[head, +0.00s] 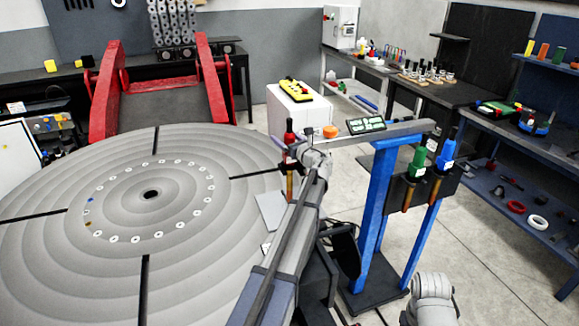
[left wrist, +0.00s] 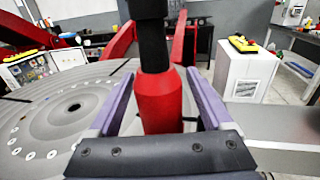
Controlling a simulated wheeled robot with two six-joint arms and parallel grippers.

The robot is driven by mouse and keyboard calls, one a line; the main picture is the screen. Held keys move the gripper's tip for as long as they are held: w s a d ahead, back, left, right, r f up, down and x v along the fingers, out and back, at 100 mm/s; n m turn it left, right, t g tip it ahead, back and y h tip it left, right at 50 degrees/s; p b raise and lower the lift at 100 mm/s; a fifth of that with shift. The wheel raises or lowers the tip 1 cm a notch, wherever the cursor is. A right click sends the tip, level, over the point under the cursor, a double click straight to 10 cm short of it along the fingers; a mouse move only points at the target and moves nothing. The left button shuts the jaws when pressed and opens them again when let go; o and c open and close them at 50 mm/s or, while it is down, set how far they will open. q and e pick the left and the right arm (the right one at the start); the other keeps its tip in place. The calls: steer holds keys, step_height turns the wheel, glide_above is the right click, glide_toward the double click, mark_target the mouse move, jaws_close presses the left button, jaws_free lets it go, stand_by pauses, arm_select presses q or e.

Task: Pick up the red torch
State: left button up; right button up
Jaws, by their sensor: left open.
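The red torch (head: 289,137) stands upright at the left end of the stand's grey bar, with a dark top and a brass-coloured lower part below. My left gripper (head: 294,153) is at it. In the left wrist view the torch's red body (left wrist: 163,103) and black upper part stand between the two purple-grey fingers of my left gripper (left wrist: 160,75). The jaws are open, with a gap visible on both sides of the red body. The torch's lower end is hidden in the wrist view. My right gripper is not in view.
A blue stand (head: 374,215) carries the grey bar, with a green torch (head: 416,163) and a blue torch (head: 445,152) on its right. The large round grey positioner table (head: 200,255) lies left of my arm. A white cabinet (head: 296,112) with a yellow pendant stands behind.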

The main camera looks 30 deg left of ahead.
arm_select(q)
steer(key=shift+c, duration=0.2)
jaws_close()
stand_by(0.5)
